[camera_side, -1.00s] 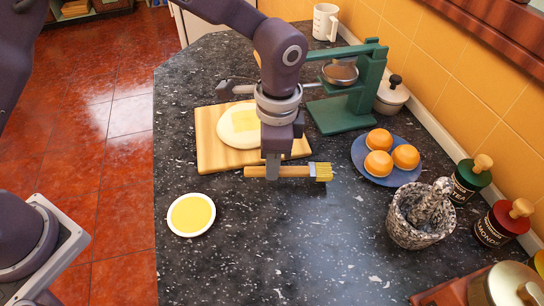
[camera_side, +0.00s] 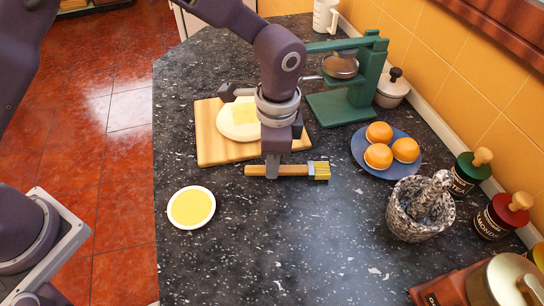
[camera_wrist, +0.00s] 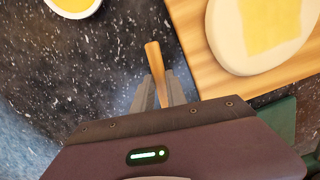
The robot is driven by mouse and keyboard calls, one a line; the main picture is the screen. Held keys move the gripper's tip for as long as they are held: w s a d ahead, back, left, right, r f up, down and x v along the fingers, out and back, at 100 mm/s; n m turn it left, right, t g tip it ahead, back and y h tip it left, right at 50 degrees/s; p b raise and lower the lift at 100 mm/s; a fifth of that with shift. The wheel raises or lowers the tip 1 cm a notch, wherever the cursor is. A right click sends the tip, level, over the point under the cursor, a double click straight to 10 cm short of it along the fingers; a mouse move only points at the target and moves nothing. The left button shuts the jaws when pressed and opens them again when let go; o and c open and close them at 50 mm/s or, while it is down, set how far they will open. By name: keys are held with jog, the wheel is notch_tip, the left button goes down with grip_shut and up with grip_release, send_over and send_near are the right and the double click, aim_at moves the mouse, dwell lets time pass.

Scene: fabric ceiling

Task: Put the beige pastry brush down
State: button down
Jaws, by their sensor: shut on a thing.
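The beige pastry brush (camera_side: 292,170) has a wooden handle and yellowish bristles that point right in the side view. My gripper (camera_side: 272,170) is shut on its handle and points down. The brush lies level, just in front of the wooden board's near edge; I cannot tell whether it touches the counter. In the wrist view the handle (camera_wrist: 155,68) sticks out from between the fingers of my gripper (camera_wrist: 160,92); the bristles are hidden there.
A white bowl of yellow liquid (camera_side: 191,208) stands front left. The wooden board (camera_side: 208,140) holds dough with a yellow square. A green press (camera_side: 345,105), a blue plate of orange buns (camera_side: 361,154) and a stone mortar (camera_side: 410,215) stand to the right. The front middle counter is clear.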

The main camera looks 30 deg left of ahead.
jog(key=shift+f, duration=0.2)
jog(key=c, duration=1.3)
grip_release()
jog(key=shift+o, duration=0.7)
jog(key=o, duration=0.5)
jog(key=shift+o, duration=0.2)
notch_tip(320, 180, up, 8)
jog(key=shift+r, duration=0.5)
